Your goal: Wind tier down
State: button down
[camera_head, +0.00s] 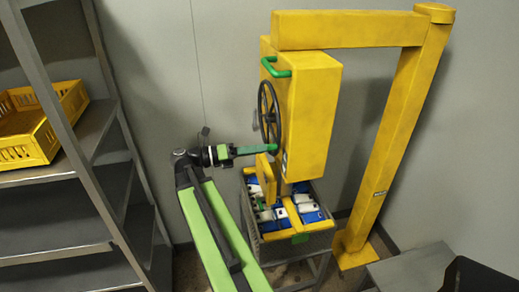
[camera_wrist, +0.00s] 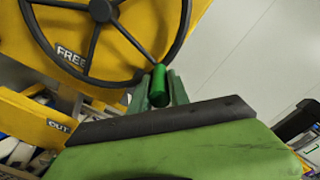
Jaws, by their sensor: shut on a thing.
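A black handwheel (camera_head: 268,112) is mounted on the left face of a yellow hoist box (camera_head: 312,110); its rim and spokes also show in the wrist view (camera_wrist: 105,82). My gripper (camera_head: 262,150) is at the lower edge of the wheel. In the wrist view, my green fingers (camera_wrist: 158,95) are shut on the wheel's green knob (camera_wrist: 159,80), whose end shows between them. Below the box, a grey crate tier (camera_head: 318,228) holds several blue and white packs. A yellow bar lies across it, and a yellow plate (camera_head: 265,178) hangs beneath the box.
A yellow post (camera_head: 392,140) with a top beam carries the hoist box on the right. A green handle (camera_head: 275,68) is at the box's upper left. Grey shelves (camera_head: 60,195) with a yellow basket (camera_head: 40,120) stand at left. "FREE" and "OUT" labels show in the wrist view.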

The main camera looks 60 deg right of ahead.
jog(key=shift+d+r, duration=0.1)
jog(key=shift+r, duration=0.15)
jog(key=c, duration=1.6)
grip_release()
jog(key=o, duration=0.3)
jog(key=shift+s, duration=0.2)
jog(key=shift+o, duration=0.2)
jog(key=shift+w, duration=0.1)
jog(key=v, duration=1.2)
jog(key=shift+f, duration=0.2)
